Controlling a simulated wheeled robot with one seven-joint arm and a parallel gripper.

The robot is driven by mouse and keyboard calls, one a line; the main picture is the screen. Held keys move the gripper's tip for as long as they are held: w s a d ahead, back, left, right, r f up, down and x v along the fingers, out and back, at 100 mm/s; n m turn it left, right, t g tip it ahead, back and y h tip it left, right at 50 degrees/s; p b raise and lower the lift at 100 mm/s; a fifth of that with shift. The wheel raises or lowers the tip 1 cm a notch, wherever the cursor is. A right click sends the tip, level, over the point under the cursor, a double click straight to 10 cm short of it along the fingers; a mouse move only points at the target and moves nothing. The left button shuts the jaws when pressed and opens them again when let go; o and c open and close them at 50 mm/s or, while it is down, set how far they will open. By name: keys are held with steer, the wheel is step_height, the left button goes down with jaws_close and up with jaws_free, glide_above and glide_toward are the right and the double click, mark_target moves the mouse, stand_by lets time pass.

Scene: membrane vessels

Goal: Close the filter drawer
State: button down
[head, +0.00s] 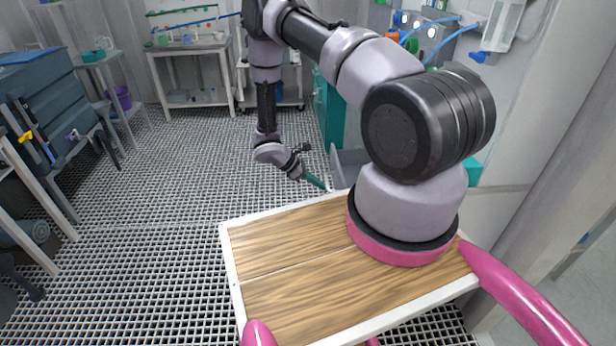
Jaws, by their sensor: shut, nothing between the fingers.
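A grey, open-topped drawer (343,166), which looks like the filter drawer, stands out near the teal cabinet (331,112). My arm and the wooden top hide much of it, so I cannot tell how far out it is. My gripper (319,183) points down and to the right, just left of the drawer's near end. Its slim teal fingers are together with nothing between them. I cannot tell whether they touch the drawer.
A wooden top with a white rim (228,245) fills the near middle. Grated floor (170,180) lies open to the left.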

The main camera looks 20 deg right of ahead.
steer(key=d, duration=0.1)
steer(key=s+d, duration=0.1)
steer(key=d, duration=0.2)
steer(key=shift+s+d+f, duration=0.15)
steer(key=shift+d+f, duration=0.1)
steer(key=shift+f, duration=0.05)
steer(key=shift+d, duration=0.1)
steer(key=s+d, duration=0.2)
steer(key=d, duration=0.4)
steer(key=s+d, duration=0.1)
steer(key=d, duration=0.5)
steer(key=s+d, duration=0.2)
steer(key=d, duration=0.5)
steer(key=shift+s, duration=0.3)
steer(key=shift+s+d+r, duration=0.1)
steer(key=shift+d, duration=0.1)
steer(key=shift+a, duration=0.1)
